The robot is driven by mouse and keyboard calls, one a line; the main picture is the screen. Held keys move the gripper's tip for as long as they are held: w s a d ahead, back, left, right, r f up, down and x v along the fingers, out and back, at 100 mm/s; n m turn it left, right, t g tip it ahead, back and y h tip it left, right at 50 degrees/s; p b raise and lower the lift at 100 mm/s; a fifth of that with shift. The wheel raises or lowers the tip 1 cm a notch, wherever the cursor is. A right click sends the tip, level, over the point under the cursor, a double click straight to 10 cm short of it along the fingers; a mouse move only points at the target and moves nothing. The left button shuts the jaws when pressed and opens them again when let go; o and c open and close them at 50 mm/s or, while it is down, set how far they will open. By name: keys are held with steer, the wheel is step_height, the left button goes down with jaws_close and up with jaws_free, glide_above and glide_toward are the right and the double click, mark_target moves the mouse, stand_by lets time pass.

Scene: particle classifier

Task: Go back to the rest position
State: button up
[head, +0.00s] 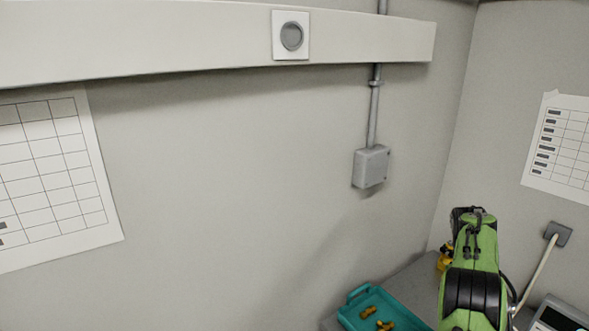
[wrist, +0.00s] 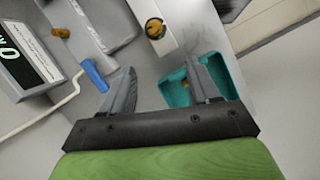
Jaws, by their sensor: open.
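My gripper (wrist: 160,68) is open in the wrist view, with its two grey fingers spread apart and nothing between them. It hangs above a grey worktop. My green arm is at the lower right in the head view, where the fingers cannot be made out.
A teal tray (head: 355,316) holding brass-coloured pieces (head: 368,311) stands at the bottom; the right finger partly covers it in the wrist view (wrist: 178,95). A device with a green display (wrist: 12,55), a blue object (wrist: 95,75) and a brass piece (wrist: 155,28) lie around. A grey wall box (head: 371,166) is behind.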

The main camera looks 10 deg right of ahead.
steer(key=s+a+r+t, duration=0.2)
steer(key=a+r+t, duration=0.1)
steer(key=a+r, duration=0.65)
steer(key=s+a+r+t, duration=0.25)
steer(key=a+r, duration=0.35)
steer(key=a, duration=0.6)
steer(key=s+a+f+t, duration=0.1)
steer(key=s+a+t, duration=0.1)
steer(key=s+a, duration=0.4)
steer(key=s+a+f+t, duration=0.2)
steer(key=s+a, duration=0.4)
steer(key=s, duration=0.3)
steer(key=shift+s+f, duration=0.2)
steer(key=shift+f, duration=0.1)
steer(key=shift+d, duration=0.1)
